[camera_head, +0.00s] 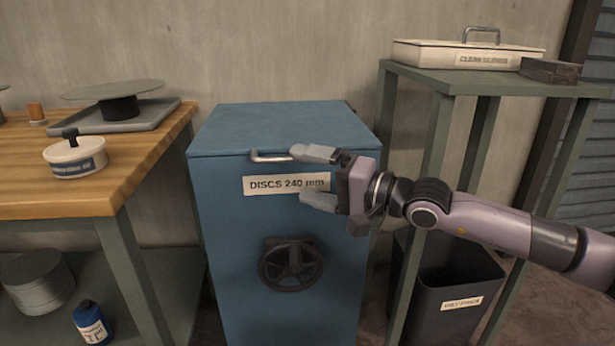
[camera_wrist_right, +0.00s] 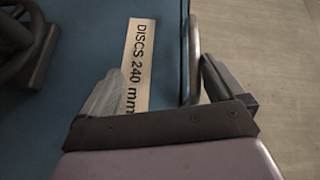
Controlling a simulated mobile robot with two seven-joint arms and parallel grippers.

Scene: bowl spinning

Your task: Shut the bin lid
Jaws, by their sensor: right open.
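The blue bin (camera_head: 230,230) stands in the middle of the head view, with a label reading "DISCS 240 mm" (camera_head: 286,184) on its front. Its lid (camera_head: 284,126) lies flat across the top and looks down. A metal bar handle (camera_head: 268,157) runs along the lid's front edge. My right gripper (camera_head: 312,174) comes in from the right in front of the bin. Its jaws are open, one finger at handle height and the other lower by the label. In the right wrist view the handle (camera_wrist_right: 194,60) runs between the open fingers (camera_wrist_right: 160,85). My left gripper is not seen.
A black handwheel (camera_head: 291,264) sticks out of the bin's front below the label. A wooden workbench (camera_head: 70,195) stands at the left. A green stand (camera_head: 440,80) with a white box (camera_head: 425,53) is at the right, with a dark waste bin (camera_head: 440,290) beneath.

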